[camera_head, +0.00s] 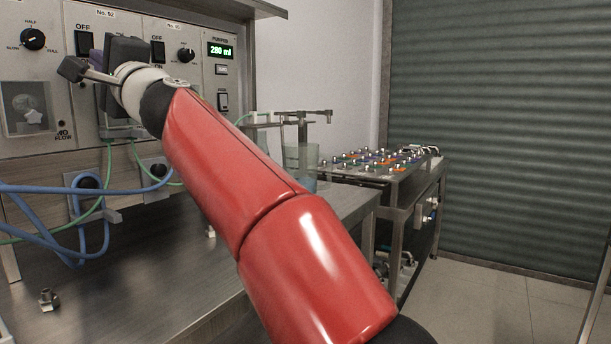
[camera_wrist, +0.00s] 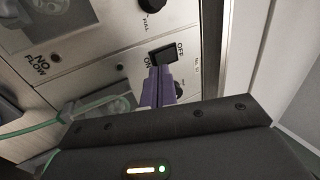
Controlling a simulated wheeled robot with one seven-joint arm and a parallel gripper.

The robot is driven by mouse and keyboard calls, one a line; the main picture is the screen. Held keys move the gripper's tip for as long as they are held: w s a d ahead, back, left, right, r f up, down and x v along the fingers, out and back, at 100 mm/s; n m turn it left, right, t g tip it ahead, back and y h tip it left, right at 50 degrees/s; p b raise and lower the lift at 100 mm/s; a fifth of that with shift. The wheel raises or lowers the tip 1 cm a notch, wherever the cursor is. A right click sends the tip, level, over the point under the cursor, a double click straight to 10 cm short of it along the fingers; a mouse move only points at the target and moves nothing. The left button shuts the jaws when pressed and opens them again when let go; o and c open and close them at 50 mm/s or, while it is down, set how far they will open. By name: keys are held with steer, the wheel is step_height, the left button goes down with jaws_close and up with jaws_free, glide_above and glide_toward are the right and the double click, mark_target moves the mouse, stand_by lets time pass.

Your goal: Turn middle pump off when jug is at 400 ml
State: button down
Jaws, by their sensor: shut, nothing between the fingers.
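The readout (camera_head: 220,50) on the right panel shows 280 ml. The jug (camera_head: 301,157), clear and pale, stands to the right of the panels under a metal spout; its level is hard to read. A black OFF/ON rocker switch (camera_head: 84,44) is on the panel at the left. Another rocker switch (camera_head: 158,52) is farther right. My gripper (camera_wrist: 163,70) is shut and empty, its purple fingertips close to a black rocker switch (camera_wrist: 164,54), by its ON label. I cannot tell whether they touch it. My wrist hides part of the panels in the head view.
Knobs (camera_head: 33,39) sit beside the switches. Blue hoses (camera_head: 60,190) and green tubes hang below the panels. A small metal fitting (camera_head: 47,299) lies on the steel bench (camera_head: 130,285). A side table (camera_head: 400,175) with many small parts stands behind right.

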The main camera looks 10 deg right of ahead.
steer(key=shift+w+a+r, duration=0.1)
stand_by(0.6)
steer(key=shift+w+a+r+p, duration=0.35)
steer(key=shift+a+p, duration=0.1)
steer(key=shift+p, duration=0.25)
steer(key=shift+w+a, duration=0.15)
steer(key=shift+a, duration=0.1)
stand_by(0.9)
steer(key=shift+w+a, duration=0.3)
steer(key=shift+s+d, duration=0.45)
steer(key=shift+d, duration=0.05)
stand_by(0.3)
